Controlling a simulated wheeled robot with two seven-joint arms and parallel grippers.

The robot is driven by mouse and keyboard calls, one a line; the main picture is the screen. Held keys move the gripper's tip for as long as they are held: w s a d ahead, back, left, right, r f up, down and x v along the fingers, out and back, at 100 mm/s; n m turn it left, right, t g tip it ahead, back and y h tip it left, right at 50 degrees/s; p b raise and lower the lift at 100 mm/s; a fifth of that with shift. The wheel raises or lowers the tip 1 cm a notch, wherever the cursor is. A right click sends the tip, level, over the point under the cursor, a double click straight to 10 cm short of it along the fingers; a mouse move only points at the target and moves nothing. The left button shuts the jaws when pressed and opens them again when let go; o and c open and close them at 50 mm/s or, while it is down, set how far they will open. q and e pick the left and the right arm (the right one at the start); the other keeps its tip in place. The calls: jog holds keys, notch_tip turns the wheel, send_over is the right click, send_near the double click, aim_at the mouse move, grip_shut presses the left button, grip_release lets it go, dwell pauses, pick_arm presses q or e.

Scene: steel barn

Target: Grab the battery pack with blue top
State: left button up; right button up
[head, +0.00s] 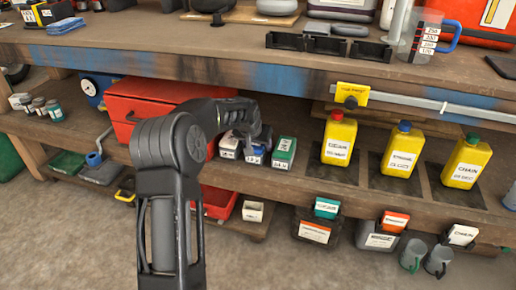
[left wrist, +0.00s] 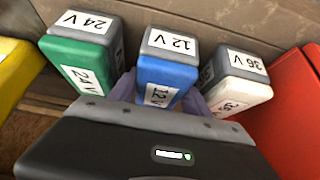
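The battery pack with the blue top (left wrist: 168,72), labelled 12 V, stands between two other packs in the left wrist view. In the head view this pack (head: 254,157) is partly hidden by my left gripper (head: 253,138). My left gripper (left wrist: 160,98) has its purplish fingers apart, one on each side of the blue pack. I cannot make out whether the fingers touch it. The pack still stands on the shelf. My right gripper is in neither view.
A green 24 V pack (left wrist: 85,58) and a white 36 V pack (left wrist: 237,82) stand close on either side. A red toolbox (head: 135,100) is to the left. Yellow bottles (head: 338,140) stand to the right. The workbench (head: 190,62) overhangs the shelf.

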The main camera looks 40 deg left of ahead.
pick_arm(q)
grip_shut()
dwell(0.3)
jog(key=shift+r, duration=0.1)
dwell(0.4)
jog(key=shift+r+p, duration=0.3)
jog(key=shift+p, duration=0.15)
jog(key=s+d+p, duration=0.1)
jog(key=s+d, duration=0.2)
jog(key=s, duration=0.5)
jog(key=s+d+p, duration=0.1)
jog(key=s+d, duration=0.2)
jog(key=s, duration=0.6)
jog(key=shift+p, duration=0.3)
